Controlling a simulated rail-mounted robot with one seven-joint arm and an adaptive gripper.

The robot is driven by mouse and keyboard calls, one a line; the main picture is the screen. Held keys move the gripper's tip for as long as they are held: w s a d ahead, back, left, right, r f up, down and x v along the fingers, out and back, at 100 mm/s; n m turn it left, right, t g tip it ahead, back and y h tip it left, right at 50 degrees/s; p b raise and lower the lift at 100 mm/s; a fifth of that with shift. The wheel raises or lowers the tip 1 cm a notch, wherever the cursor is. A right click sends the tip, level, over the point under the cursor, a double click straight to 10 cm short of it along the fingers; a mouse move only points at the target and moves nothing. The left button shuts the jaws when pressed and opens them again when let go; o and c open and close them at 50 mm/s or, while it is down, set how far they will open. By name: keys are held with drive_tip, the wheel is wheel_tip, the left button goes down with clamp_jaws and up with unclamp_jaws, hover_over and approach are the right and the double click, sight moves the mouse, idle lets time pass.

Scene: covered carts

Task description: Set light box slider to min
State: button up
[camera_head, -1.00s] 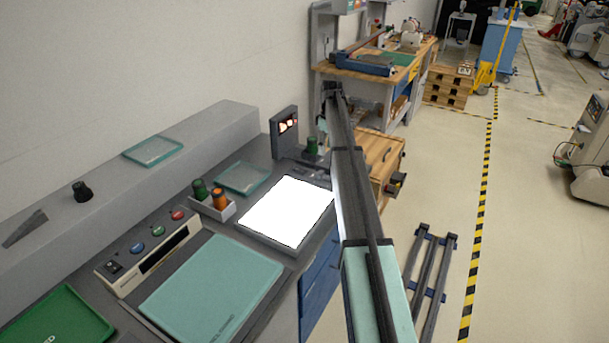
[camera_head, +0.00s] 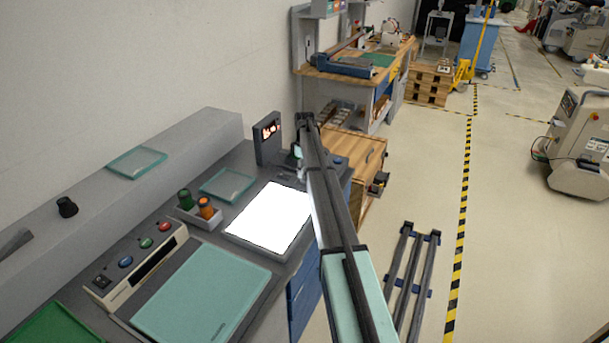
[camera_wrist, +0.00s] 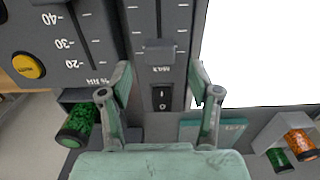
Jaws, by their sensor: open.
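The light box (camera_head: 268,217) lies flat on the counter with a bright white panel, its right edge partly hidden by my arm. In the wrist view, its lit panel (camera_wrist: 265,50) fills the upper right. Beside it is a dark strip with white tick marks and a grey slider knob (camera_wrist: 160,52). A black rocker switch (camera_wrist: 161,98) sits below the knob in the picture. My gripper (camera_wrist: 160,80) is open, with teal fingers either side of the strip and the knob between them, slightly beyond the tips. I see no clear contact.
A dark gauge panel with a scale and yellow button (camera_wrist: 28,66) stands left of the strip. Green (camera_head: 186,198) and orange (camera_head: 206,207) jars sit in a small tray near the light box. A cutting mat (camera_head: 200,290) lies in front. Open floor is on the right.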

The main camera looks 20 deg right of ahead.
sight(305, 177)
drive_tip(key=shift+f+p, duration=0.45)
drive_tip(key=shift+f, duration=1.7)
